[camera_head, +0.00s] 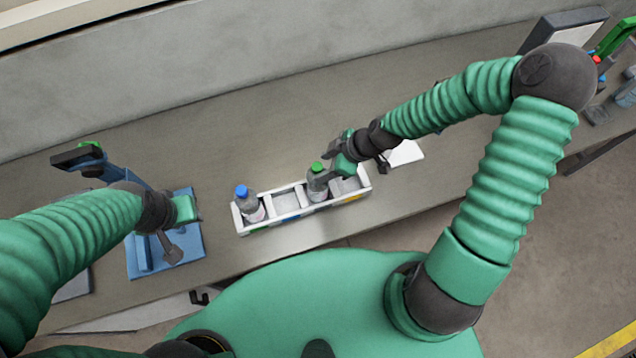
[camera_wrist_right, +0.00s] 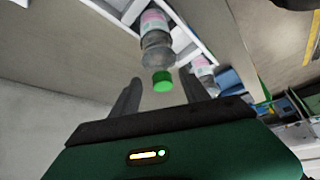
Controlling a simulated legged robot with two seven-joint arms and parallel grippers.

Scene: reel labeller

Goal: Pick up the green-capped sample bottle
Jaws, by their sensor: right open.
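The green-capped sample bottle (camera_head: 317,180) stands in a compartment of the white rack (camera_head: 300,213). In the right wrist view its green cap (camera_wrist_right: 162,82) and clear shoulder face the jaws, with a pink and white label further down. My right gripper (camera_head: 338,163) is beside the bottle's upper part, to its right in the head view. In the wrist view the right gripper's fingers (camera_wrist_right: 160,98) are apart, with the cap between them. My left gripper (camera_head: 178,240) is far to the left above a blue fixture; its fingers are too unclear to judge.
A blue-capped bottle (camera_head: 247,203) stands in the rack's left compartment. Other rack compartments look empty. The blue fixture (camera_head: 140,262) sits at left on the grey bench (camera_head: 200,150). A white item (camera_head: 405,154) lies right of the rack. The bench behind the rack is clear.

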